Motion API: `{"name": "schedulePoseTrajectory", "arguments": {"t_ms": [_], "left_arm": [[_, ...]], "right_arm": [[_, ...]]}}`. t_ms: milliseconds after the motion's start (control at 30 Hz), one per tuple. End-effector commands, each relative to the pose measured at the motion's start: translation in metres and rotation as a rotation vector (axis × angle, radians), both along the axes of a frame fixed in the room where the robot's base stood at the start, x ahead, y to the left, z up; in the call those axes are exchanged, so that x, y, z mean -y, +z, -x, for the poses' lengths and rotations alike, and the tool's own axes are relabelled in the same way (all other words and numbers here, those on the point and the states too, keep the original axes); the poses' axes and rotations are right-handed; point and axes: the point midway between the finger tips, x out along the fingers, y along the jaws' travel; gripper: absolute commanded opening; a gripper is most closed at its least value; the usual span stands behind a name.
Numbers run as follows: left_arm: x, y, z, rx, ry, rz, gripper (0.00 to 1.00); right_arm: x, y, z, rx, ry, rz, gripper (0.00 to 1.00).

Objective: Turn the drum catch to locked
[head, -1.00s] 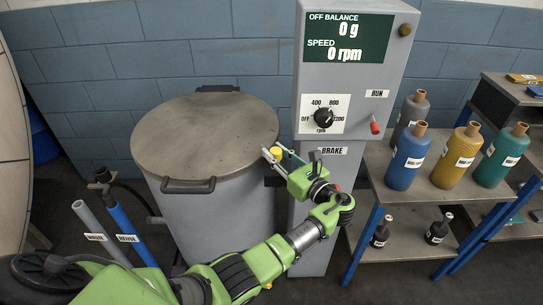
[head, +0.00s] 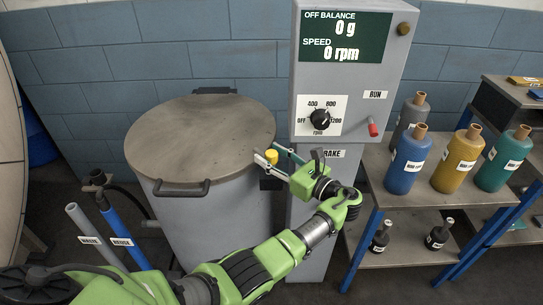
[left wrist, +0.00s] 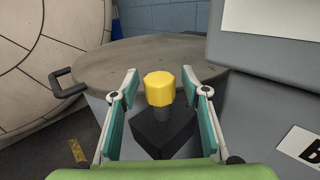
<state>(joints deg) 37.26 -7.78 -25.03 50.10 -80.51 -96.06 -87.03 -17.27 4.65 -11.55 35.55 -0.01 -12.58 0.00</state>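The drum catch shows as a yellow knob (head: 271,156) on a dark block at the right side of the drum, and as a yellow faceted knob (left wrist: 159,88) on a grey stem in the left wrist view. My left gripper (head: 267,152) is open at the catch. In the left wrist view its two teal-padded fingers (left wrist: 160,82) stand on either side of the knob, with a visible gap on both sides. Whether the knob is locked cannot be told. My right gripper is not in view.
The grey drum's lid (head: 200,135) has a black front handle (head: 184,189). A shelf with bottles (head: 408,160) is further right. Two pipes (head: 122,238) stand at left.

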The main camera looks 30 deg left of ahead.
Motion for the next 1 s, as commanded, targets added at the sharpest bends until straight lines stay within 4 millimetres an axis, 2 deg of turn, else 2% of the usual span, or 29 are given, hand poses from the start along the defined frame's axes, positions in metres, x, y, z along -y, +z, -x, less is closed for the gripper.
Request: {"name": "schedulePoseTrajectory", "arguments": {"t_ms": [333, 733, 1000], "left_arm": [[0.003, 0.000, 0.001, -0.001, 0.000, 0.000, 0.42], [0.060, 0.000, 0.019, -0.001, -0.002, 0.000, 0.42], [0.072, 0.000, 0.023, 0.000, 0.001, -0.001, 0.42]], "right_arm": [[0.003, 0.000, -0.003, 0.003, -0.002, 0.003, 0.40], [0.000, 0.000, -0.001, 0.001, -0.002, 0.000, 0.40], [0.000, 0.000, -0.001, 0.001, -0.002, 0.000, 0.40]]}}
